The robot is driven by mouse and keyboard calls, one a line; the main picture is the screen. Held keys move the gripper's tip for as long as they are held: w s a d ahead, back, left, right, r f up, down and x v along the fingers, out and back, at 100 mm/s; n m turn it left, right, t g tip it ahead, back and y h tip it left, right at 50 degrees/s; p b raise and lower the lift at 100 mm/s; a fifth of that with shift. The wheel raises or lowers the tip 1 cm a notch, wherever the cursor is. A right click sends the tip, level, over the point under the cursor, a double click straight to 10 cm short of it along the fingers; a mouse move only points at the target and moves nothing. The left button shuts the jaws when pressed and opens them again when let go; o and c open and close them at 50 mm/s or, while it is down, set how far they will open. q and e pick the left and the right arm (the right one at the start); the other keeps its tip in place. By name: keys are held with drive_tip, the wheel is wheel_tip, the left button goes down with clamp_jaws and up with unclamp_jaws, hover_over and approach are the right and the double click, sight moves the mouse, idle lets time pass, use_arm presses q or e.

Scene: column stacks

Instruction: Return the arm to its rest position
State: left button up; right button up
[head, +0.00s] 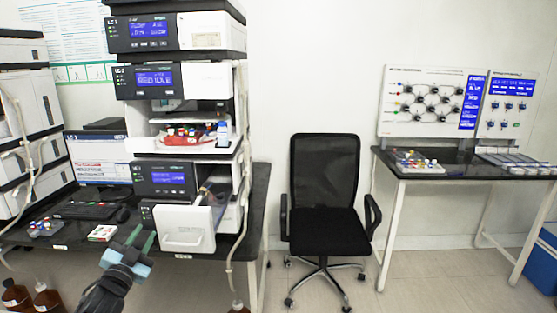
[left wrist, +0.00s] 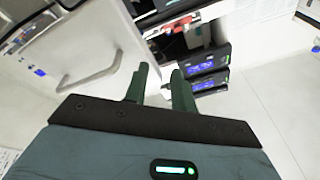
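My left gripper (head: 140,238) is at the lower left of the head view, in front of the black bench and left of a pulled-out white drawer (head: 187,229). Its two green fingers stand apart with nothing between them; the left wrist view also shows this gap (left wrist: 158,76). In that view the white panel with a grey handle (left wrist: 88,80) is at the left, beyond the fingers, and I see no contact. My right gripper is not in view.
The column stack (head: 180,85) with blue displays stands on the black bench, with a keyboard (head: 88,211) and a small white box (head: 103,233). Brown bottles (head: 48,299) are at the lower left. An office chair (head: 325,205) stands right of the bench. Floor between chair and right table (head: 460,172) is clear.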

use_arm(q)
drive_tip(key=a+f+n+g+y, duration=0.4)
drive_tip(key=f+n, duration=0.1)
drive_tip(key=f, duration=0.2)
drive_tip(key=s+d+f+g+h, duration=0.1)
drive_tip(key=s+d+f+g, duration=0.1)
drive_tip(key=s+d+f, duration=0.35)
drive_tip(key=s+d+f+g+h, duration=0.1)
drive_tip(key=s+d+f, duration=0.2)
drive_tip(key=s+f, duration=0.5)
drive_tip(key=s+d+f+g, duration=0.1)
drive_tip(key=s+d+f, duration=0.2)
drive_tip(key=s, duration=0.7)
drive_tip(key=s+d+f+g+h, duration=0.1)
drive_tip(key=s+d+f, duration=0.2)
drive_tip(key=s, duration=0.7)
drive_tip(key=s+d+f+n+g+h, duration=0.1)
drive_tip(key=s+d+f, duration=0.3)
drive_tip(key=s, duration=0.6)
wheel_tip(320, 180, down, 2)
drive_tip(key=shift+s+g, duration=0.25)
drive_tip(key=shift+g, duration=0.35)
